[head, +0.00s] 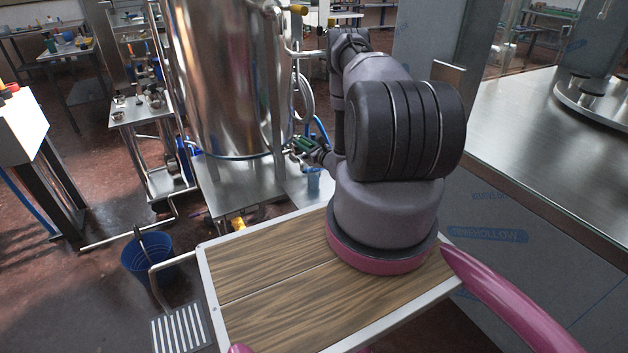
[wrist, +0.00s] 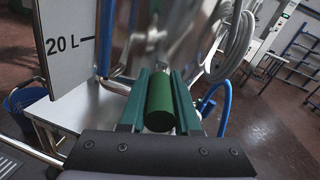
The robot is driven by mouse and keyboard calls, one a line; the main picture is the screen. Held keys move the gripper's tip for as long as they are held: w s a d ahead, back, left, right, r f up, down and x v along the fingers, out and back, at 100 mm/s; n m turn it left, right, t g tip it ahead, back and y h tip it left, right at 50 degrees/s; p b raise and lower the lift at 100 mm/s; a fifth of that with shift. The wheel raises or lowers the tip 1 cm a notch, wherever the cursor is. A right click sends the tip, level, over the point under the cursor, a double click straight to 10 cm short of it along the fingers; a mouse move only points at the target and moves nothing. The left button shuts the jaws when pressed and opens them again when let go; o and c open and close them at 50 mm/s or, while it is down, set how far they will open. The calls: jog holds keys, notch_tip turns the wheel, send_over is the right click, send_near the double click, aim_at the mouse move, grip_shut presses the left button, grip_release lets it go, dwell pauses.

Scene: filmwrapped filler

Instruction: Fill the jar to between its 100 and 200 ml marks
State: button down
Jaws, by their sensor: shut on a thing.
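My gripper (head: 306,147) is at the lower right side of the tall steel tank (head: 215,75). In the wrist view, its two green fingers (wrist: 160,74) are closed on either side of a green cylindrical handle (wrist: 159,105). What the handle joins is hidden. A small bluish see-through jar (head: 313,181) stands on the steel stand just below my gripper in the head view. Its marks and any liquid level are too small to tell. The jar cannot be made out in the wrist view.
A white plate marked 20 L (wrist: 63,40) is beside the tank. A blue bucket (head: 147,258) stands on the floor at left, near a striped grate (head: 181,330). A steel counter (head: 530,130) is at right. The wooden-topped surface (head: 265,270) in front is largely clear.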

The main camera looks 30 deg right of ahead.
jog(key=shift+w+a+r+m+h, duration=0.1)
jog(key=shift+a+m+h, duration=0.15)
jog(key=shift+m+h, duration=0.35)
jog(key=shift+a+r+m+h, duration=0.15)
jog(key=shift+m+h, duration=0.25)
jog(key=shift+h, duration=0.4)
jog(key=shift+f, duration=0.1)
jog(key=shift+t, duration=0.3)
jog(key=c, duration=0.6)
grip_release()
jog(key=shift+f, duration=0.1)
jog(key=shift+s, duration=0.55)
jog(key=s, duration=0.9)
jog(key=shift+s+d, duration=0.15)
jog(key=shift+s, duration=0.25)
